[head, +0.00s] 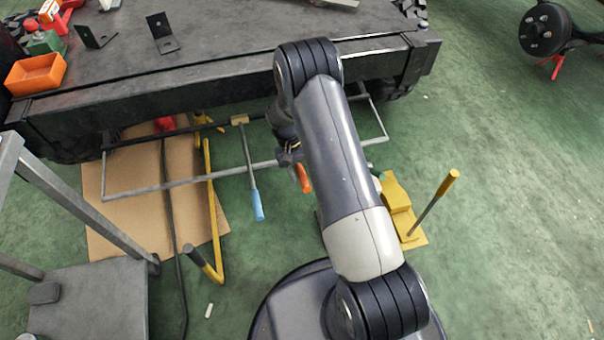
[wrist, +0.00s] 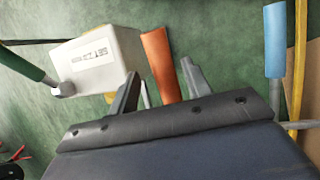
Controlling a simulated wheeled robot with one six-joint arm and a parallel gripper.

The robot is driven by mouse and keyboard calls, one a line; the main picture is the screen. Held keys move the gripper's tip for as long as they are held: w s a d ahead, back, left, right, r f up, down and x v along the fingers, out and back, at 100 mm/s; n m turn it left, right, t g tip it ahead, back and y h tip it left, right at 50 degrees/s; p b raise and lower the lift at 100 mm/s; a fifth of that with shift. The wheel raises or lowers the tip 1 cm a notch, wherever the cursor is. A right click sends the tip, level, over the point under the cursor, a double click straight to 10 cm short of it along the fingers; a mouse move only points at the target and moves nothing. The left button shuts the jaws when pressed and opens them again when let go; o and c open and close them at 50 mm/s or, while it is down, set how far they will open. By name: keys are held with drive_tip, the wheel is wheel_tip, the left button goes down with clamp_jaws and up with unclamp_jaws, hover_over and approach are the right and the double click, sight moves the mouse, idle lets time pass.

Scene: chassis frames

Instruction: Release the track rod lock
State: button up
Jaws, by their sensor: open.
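No label that I can read names the track rod lock. Under the bench, a grey rod frame (head: 180,184) carries levers. One has an orange handle (head: 304,178) and one a blue handle (head: 258,205). My gripper (head: 290,160) is at the orange handle, partly hidden by my arm in the head view. In the wrist view my gripper (wrist: 160,85) is open, and the orange handle (wrist: 158,60) shows between and beyond its fingers. I cannot tell whether they touch. The blue handle (wrist: 275,40) stands to the right, apart from the fingers.
A white box with printed letters (wrist: 95,60) and a green-handled lever (wrist: 25,65) are left in the wrist view. A yellow block (head: 398,200) with a yellow-handled lever (head: 437,200) is right of my arm. Yellow bars and cardboard (head: 115,215) lie left. The right floor is mostly clear.

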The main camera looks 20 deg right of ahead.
wheel_tip(320, 180, up, 8)
drive_tip(key=p, duration=0.1)
drive_tip(key=shift+p, duration=0.4)
drive_tip(key=shift+c, duration=0.5)
